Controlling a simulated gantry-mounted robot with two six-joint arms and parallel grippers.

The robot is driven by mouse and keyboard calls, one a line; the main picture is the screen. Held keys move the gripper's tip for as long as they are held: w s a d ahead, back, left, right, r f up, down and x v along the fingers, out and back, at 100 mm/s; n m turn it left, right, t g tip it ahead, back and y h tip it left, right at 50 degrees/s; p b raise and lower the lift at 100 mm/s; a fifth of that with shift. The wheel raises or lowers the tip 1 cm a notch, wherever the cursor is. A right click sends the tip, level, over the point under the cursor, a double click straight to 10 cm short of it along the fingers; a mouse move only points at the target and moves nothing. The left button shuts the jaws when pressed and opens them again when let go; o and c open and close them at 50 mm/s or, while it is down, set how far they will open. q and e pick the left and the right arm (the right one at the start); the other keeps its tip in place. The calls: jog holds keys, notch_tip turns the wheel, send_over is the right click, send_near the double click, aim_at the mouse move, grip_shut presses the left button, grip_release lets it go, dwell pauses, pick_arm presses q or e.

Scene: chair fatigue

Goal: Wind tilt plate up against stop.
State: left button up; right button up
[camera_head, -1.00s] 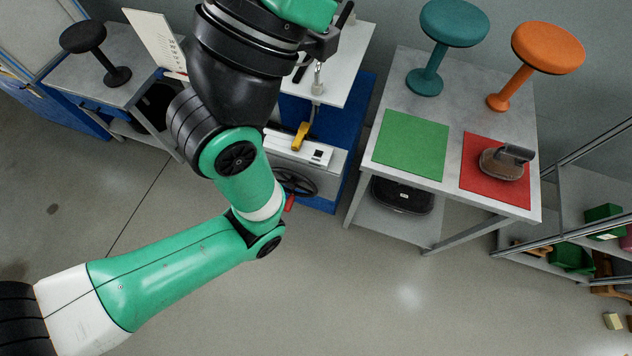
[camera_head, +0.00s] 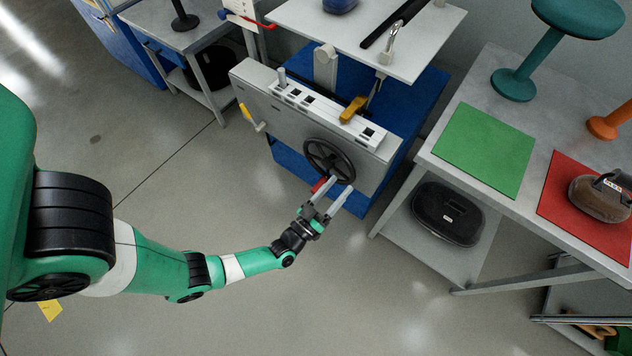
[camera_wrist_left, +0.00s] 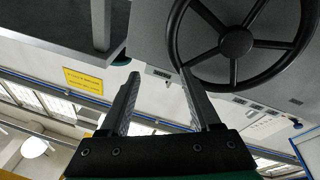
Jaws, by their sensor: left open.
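The tilt plate (camera_head: 422,42) is a pale flat plate at the top of the blue-based test stand in the head view. It sits on a short post over the stand's grey housing. A black spoked handwheel (camera_head: 329,160) is on the housing's front face, with a red part (camera_head: 321,184) at its lower edge. The handwheel (camera_wrist_left: 236,43) fills the upper right of the left wrist view. My left gripper (camera_head: 339,189) is open, with its fingers pointing up at the wheel's lower rim. Nothing shows between its fingers. I cannot make out the stop. My right gripper is not in view.
A grey table (camera_head: 460,190) with green and red mats is at the right. The floor (camera_head: 330,290) in front is clear.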

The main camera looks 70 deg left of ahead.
aim_at(313, 193)
pick_arm(q)
jog(key=s+a+f+g+b, duration=0.1)
jog(key=s+f+g+b, duration=0.15)
jog(key=s+f, duration=1.1)
jog(key=shift+g, duration=0.35)
jog(key=b+x, duration=0.2)
jog(key=x, duration=0.9)
jog(key=shift+w+a+f+b, duration=0.15)
jog(key=shift+a+b, duration=0.1)
jog(key=shift+b, duration=0.05)
jog(key=shift+w+a, duration=0.25)
jog(key=shift+w, duration=0.1)
grip_shut()
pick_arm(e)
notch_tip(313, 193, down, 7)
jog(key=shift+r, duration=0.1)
